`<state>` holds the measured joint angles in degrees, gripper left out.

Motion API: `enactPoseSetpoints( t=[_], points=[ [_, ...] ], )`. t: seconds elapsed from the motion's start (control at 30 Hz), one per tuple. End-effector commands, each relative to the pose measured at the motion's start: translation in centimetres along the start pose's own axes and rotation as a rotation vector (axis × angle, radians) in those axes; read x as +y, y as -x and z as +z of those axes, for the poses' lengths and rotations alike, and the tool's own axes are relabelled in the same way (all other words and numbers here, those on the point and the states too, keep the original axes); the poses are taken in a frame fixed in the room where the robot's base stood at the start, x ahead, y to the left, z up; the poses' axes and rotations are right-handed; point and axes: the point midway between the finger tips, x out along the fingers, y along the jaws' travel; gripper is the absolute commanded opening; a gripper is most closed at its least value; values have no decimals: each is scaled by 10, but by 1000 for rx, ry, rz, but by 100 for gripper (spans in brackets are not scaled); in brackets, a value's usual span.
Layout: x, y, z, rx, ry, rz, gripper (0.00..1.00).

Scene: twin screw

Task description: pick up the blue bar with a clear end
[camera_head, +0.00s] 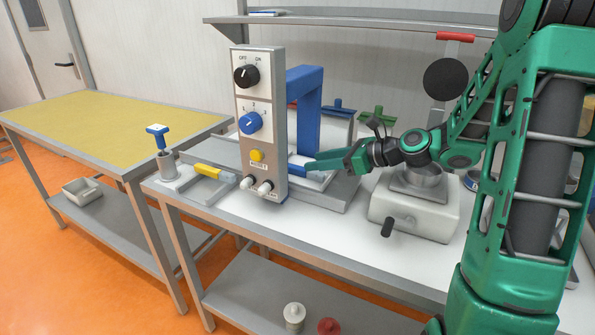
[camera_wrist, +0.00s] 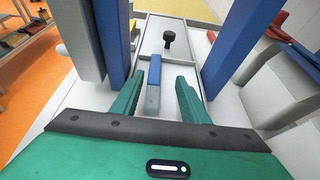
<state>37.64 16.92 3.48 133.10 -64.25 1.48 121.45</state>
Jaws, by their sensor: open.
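The blue bar with a clear end (camera_wrist: 154,78) lies on the grey surface in the wrist view. Its blue part points away from me and its pale clear end is nearer. I cannot tell the height between fingers and bar. In the head view my gripper (camera_head: 312,166) reaches in from the right, beside the bar.
A control panel (camera_head: 245,180) with knobs stands left of the gripper. A blue arch (camera_head: 303,85) rises behind it; its uprights flank the fingers in the wrist view. A black knob (camera_wrist: 169,38) stands beyond the bar. A yellow-and-clear bar (camera_head: 208,171) lies further left.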

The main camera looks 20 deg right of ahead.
Motion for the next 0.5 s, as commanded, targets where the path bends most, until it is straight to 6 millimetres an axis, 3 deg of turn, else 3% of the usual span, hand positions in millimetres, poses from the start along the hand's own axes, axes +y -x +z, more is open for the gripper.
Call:
enactPoseSetpoints(
  t=[0.1, 0.5],
  points=[
    [8, -24, 2, 0, 6, 16, 41],
    [14, -57, 2, 1, 9, 24, 41]
  ],
)
